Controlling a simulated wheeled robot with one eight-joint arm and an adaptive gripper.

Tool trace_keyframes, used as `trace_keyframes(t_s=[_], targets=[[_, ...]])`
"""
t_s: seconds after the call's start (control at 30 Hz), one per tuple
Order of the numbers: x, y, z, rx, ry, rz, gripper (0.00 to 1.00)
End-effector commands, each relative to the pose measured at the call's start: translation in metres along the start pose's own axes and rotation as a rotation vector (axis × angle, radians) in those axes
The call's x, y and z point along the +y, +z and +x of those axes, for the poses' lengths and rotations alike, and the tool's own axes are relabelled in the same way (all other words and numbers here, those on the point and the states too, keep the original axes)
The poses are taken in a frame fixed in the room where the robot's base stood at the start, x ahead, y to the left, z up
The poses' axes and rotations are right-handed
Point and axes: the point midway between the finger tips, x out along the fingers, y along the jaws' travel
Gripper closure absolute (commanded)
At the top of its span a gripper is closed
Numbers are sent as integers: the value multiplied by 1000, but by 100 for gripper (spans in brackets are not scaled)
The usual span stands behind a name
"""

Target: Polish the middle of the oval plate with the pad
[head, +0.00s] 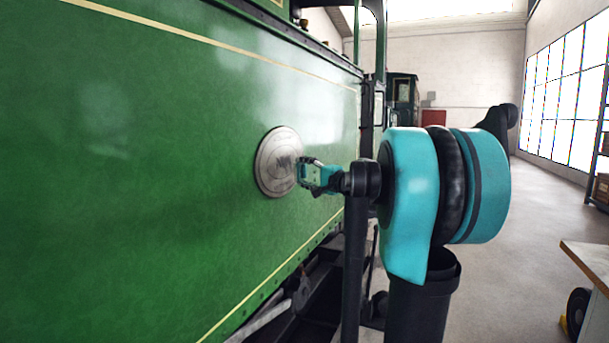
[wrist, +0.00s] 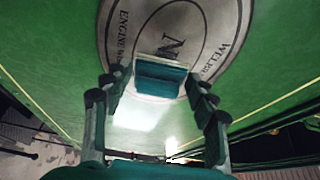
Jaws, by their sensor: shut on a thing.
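The oval plate (head: 268,163) is pale metal with dark lettering, fixed on the green side of the tram. It also shows in the wrist view (wrist: 119,38), filling the top middle, with part of its middle and lower area hidden behind the pad. My gripper (head: 305,174) is in front of the plate's right part in the head view. In the wrist view its fingers are shut on the pad (wrist: 160,78), a teal block with a white face edge. The pad lies over the plate's lower middle, just below the letter at the centre. I cannot tell whether it touches the plate.
The green tram side (head: 150,150) runs along the left with yellow lining. Below it are dark running gear and rods. A wooden bench (head: 588,262) stands at the lower right. The grey floor (head: 510,220) between them is open.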

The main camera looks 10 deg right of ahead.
Motion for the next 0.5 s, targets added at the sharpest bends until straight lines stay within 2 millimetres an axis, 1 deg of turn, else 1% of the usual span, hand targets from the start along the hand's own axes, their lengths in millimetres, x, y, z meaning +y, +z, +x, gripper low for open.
trace_keyframes(t_s=[0.4,0.5], targets=[[1,16,37,-3,1,0,66],[1,19,43,-3,1,0,66]])
